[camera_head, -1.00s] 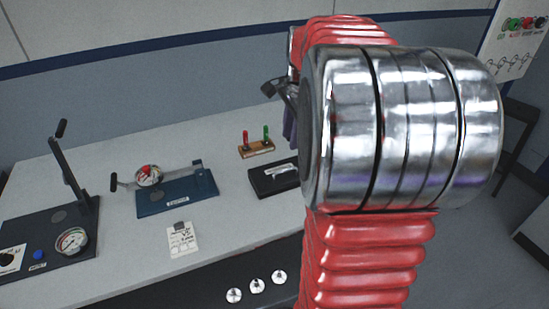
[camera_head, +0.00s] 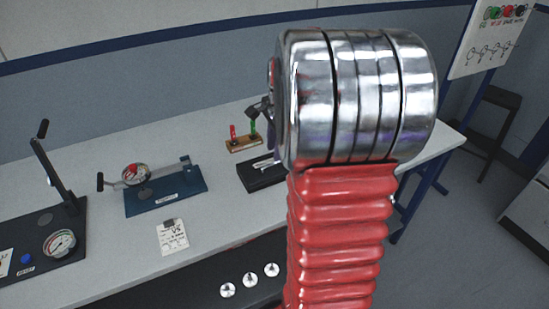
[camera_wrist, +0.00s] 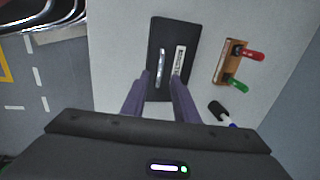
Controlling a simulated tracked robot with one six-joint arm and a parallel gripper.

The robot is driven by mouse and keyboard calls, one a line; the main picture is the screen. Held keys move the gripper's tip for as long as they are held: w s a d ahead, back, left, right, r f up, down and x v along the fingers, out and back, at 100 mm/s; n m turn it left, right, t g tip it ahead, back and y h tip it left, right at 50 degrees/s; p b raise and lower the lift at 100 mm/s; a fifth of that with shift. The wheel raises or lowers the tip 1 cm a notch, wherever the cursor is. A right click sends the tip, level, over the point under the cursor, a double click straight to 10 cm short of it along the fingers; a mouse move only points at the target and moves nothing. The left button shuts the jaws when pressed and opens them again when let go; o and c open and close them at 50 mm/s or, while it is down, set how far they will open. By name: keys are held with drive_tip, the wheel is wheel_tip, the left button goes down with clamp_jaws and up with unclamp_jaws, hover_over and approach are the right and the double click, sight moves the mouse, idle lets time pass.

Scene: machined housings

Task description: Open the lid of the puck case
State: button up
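The puck case is a flat black box on the bench (camera_head: 246,181), partly hidden behind my arm in the head view. In the wrist view the black case (camera_wrist: 157,31) lies beyond the fingertips, its lid down, with a silver bar handle (camera_wrist: 161,62) and a white label strip (camera_wrist: 179,62). My gripper (camera_wrist: 160,78) has its two purple-grey fingers apart, one on each side of the handle's near end in the picture. The gap between them looks empty; I cannot tell their height above the case. In the head view my gripper (camera_head: 264,112) is mostly hidden by my wrist.
A wooden block with red and green levers (camera_head: 243,142) stands just behind the case. A blue base with a gauge and lever (camera_head: 165,196) and a paper card (camera_head: 173,237) lie to the left. A dark marker (camera_wrist: 222,114) lies right of the fingers in the wrist view.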

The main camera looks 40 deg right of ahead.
sight(273, 164)
drive_tip(key=shift+w+d+f, duration=0.1)
drive_tip(key=shift+w+f, duration=0.05)
drive_tip(key=shift+f, duration=0.75)
drive_tip(key=shift+w+f, duration=0.2)
drive_tip(key=shift+f, duration=0.7)
drive_tip(key=shift+w+d+f, duration=0.1)
drive_tip(key=shift+w+f, duration=0.05)
drive_tip(key=shift+f, duration=0.75)
drive_tip(key=shift+c, duration=0.2)
clamp_jaws()
